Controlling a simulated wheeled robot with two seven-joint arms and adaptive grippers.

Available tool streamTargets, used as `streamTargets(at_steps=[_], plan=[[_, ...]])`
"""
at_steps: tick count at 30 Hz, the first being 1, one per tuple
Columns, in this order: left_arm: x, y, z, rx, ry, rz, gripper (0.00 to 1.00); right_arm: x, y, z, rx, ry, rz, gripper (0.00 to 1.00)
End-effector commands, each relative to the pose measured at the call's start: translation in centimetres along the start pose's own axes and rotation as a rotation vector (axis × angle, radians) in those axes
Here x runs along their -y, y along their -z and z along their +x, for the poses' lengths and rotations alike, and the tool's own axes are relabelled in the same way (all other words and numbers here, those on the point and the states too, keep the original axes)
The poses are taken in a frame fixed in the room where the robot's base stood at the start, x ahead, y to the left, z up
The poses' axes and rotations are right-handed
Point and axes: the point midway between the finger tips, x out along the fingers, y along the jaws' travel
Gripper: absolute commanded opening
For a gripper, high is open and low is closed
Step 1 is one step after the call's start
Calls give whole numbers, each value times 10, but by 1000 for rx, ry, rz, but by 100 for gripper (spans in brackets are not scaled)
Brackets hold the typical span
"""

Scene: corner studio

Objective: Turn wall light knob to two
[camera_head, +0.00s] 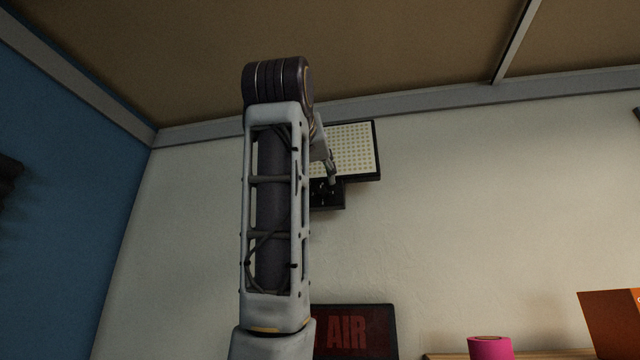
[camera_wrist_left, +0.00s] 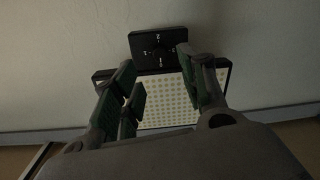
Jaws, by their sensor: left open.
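The wall light is a dotted white panel (camera_head: 355,148) in a black frame, high on the wall. A black control box (camera_head: 328,203) sits against its lower edge. In the left wrist view the light panel (camera_wrist_left: 165,104) appears below the control box (camera_wrist_left: 142,45). The dark round knob (camera_wrist_left: 158,51) is on the box face, with small pale marks around it. Its setting is too small to read. My left gripper (camera_wrist_left: 156,62) is open, its fingers spread either side of the knob's line of sight, apparently empty. In the head view my left forearm hides part of the light and box.
Below on the wall is a dark sign with red "AIR" lettering (camera_head: 350,328). A pink cylinder (camera_head: 490,347) and an orange object (camera_head: 612,322) stand at lower right. The ceiling beam (camera_head: 400,104) runs just above the light.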

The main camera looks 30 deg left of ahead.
Motion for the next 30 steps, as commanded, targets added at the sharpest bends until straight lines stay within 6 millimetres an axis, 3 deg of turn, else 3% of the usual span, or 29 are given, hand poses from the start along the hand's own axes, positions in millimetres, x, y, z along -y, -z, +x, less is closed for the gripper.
streamTargets(at_steps=[15, 30], plan=[[0, 2, 64, 1, 1, 0, 43, 2, 2, -22, 0, 2, 1, 40], [0, 0, 76, 0, 0, 0, 43, 2, 2, -25, 0, 2, 1, 40]])
